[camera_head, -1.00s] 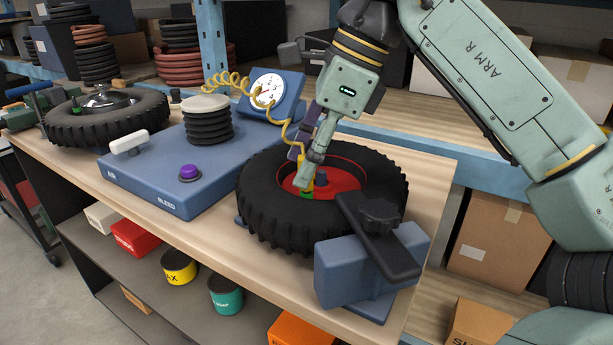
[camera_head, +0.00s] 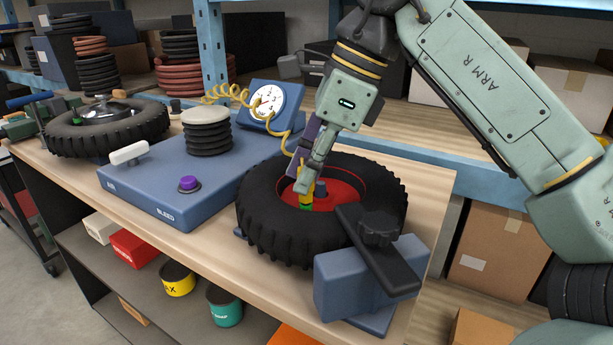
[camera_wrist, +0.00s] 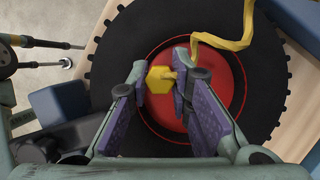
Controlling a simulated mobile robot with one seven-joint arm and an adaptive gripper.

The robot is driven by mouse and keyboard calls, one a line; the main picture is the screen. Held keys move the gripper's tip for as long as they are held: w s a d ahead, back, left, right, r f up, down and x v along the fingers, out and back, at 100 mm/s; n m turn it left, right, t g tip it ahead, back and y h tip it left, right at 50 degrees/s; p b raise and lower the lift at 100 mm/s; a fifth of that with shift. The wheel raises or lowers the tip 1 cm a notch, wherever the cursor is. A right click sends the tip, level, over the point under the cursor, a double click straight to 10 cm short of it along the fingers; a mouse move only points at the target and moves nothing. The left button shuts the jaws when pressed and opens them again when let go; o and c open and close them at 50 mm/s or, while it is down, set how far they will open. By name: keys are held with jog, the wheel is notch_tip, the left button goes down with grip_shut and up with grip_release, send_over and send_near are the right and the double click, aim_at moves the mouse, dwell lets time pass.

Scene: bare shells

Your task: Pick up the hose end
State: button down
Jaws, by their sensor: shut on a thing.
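The yellow hose end (camera_wrist: 160,78) is between the two purple-padded fingers of my gripper (camera_wrist: 160,84) in the wrist view, and they are shut on it. In the head view, my gripper (camera_head: 304,184) reaches down inside the tyre (camera_head: 270,228) over its red rim (camera_head: 342,190). The hose end (camera_head: 306,188) is mostly covered by the fingers there. A small green part (camera_head: 305,207) shows just below it; whether they touch I cannot tell. The yellow hose (camera_head: 290,150) runs to a blue gauge box (camera_head: 268,102) behind, and it shows in the wrist view (camera_wrist: 232,42).
A dark clamp handle (camera_head: 375,245) on a blue block (camera_head: 335,280) stands close at the tyre's front right. A blue base (camera_head: 150,195) with a purple button (camera_head: 189,184) and black bellows (camera_head: 208,140) is on the left. A second tyre (camera_head: 100,135) lies farther left.

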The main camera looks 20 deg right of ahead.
jog(key=shift+r, duration=0.15)
notch_tip(320, 180, up, 4)
jog(key=shift+f, duration=0.25)
jog(key=s+a+r+b, duration=0.1)
jog(key=s+a, duration=0.4)
jog(key=s, duration=1)
jog(key=shift+b, duration=0.9)
jog(key=shift+s+a+r, duration=0.1)
jog(key=shift+s, duration=0.05)
